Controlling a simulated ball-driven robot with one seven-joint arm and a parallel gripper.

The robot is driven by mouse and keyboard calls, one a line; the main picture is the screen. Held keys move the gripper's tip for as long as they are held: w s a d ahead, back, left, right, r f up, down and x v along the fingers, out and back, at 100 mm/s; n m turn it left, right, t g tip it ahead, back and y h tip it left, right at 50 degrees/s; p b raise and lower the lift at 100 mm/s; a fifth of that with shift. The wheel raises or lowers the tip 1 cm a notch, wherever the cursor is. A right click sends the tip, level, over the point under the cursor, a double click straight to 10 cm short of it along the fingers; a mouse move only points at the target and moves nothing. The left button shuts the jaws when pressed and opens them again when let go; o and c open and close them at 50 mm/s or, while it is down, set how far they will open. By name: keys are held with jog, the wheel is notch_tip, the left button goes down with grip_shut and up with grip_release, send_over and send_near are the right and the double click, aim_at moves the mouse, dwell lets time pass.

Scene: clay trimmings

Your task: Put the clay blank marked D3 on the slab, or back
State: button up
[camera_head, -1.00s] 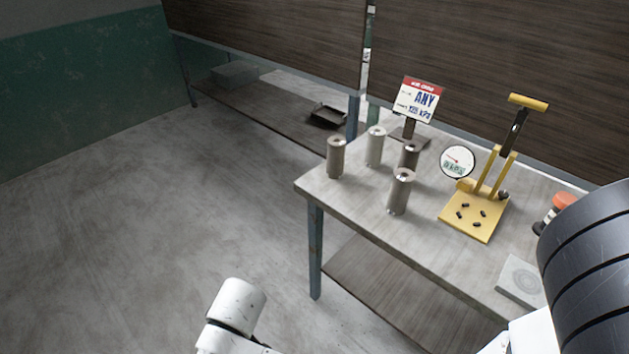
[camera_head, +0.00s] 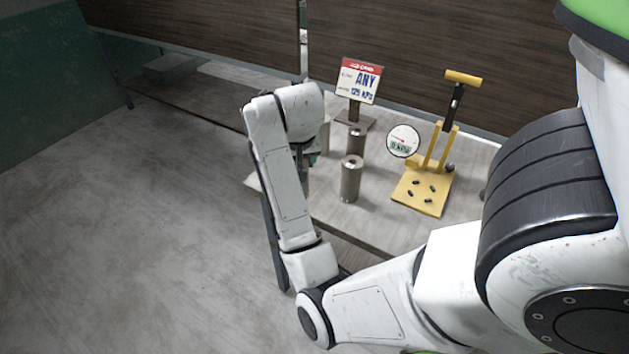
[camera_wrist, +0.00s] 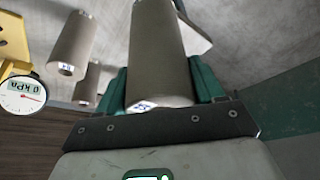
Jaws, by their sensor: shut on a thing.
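In the wrist view my gripper (camera_wrist: 160,88) is shut on a grey clay cylinder (camera_wrist: 158,50), its green fingers on either side. The mark on the cylinder's end is blurred; I cannot read it as D3. Two cylinders show in the wrist view, a nearer one (camera_wrist: 72,48) with a small end label and a farther one (camera_wrist: 88,84). The pale square slab seen earlier is hidden.
The table (camera_head: 390,232) also holds a yellow lever press (camera_head: 418,202), a round gauge (camera_head: 403,141) reading about 0 kPa, and a sign (camera_head: 358,81) with "ANY" and "125 kPa". My arm crosses the table's left end. The floor (camera_head: 130,230) at left is clear.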

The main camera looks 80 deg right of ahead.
jog(key=s+d+r+m+g, duration=0.1)
jog(key=s+d+r+m, duration=0.25)
jog(key=s, duration=0.45)
jog(key=w+d+f, duration=0.7)
jog(key=d+f, duration=0.5)
jog(key=f, duration=0.1)
jog(key=shift+h+p, duration=0.3)
jog(key=shift+f, duration=0.2)
jog(key=o, duration=1.7)
jog(key=shift+c, duration=0.2)
